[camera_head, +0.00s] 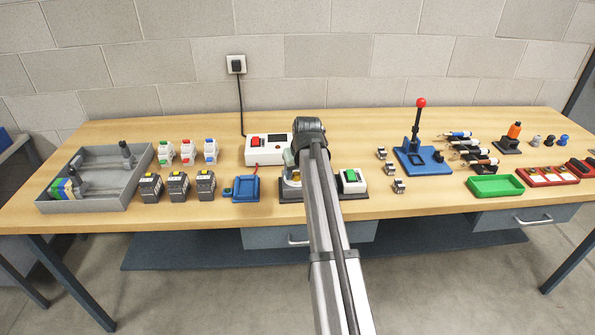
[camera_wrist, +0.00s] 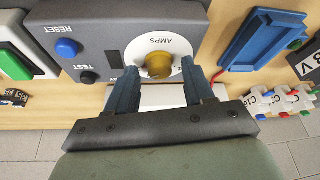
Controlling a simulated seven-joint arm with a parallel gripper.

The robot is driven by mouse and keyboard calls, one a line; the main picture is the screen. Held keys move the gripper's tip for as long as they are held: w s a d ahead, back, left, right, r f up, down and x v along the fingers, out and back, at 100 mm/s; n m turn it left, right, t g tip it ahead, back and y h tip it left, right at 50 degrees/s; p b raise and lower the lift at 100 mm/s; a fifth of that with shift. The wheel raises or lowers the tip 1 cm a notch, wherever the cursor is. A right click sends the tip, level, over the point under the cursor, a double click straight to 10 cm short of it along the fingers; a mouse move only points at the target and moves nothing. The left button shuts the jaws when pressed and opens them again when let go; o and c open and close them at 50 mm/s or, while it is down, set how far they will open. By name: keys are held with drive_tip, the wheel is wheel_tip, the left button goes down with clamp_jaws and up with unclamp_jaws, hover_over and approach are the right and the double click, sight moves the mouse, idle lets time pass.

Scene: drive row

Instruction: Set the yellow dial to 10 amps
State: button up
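The yellow dial (camera_wrist: 158,66) sits on a round white plate (camera_wrist: 160,45) marked AMPS, which looks upside down in the wrist view. The plate is on a dark grey panel (camera_wrist: 100,32). My gripper (camera_wrist: 161,72) is open, with one blue finger on each side of the dial and gaps between fingers and dial. In the head view my arm covers most of the dial's unit. The scale's numbers cannot be read, nor can the dial's setting.
A blue RESET button (camera_wrist: 66,47) and a black TEST button (camera_wrist: 87,77) sit left of the dial in the wrist view. A green button (camera_head: 350,176) stands right of my arm, and a blue tray (camera_head: 246,189) left of it.

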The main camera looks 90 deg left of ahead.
drive_tip(key=v, duration=1.3)
drive_tip(key=shift+d+r, duration=0.2)
drive_tip(key=shift+r, duration=0.15)
drive_tip(key=shift+w, duration=0.1)
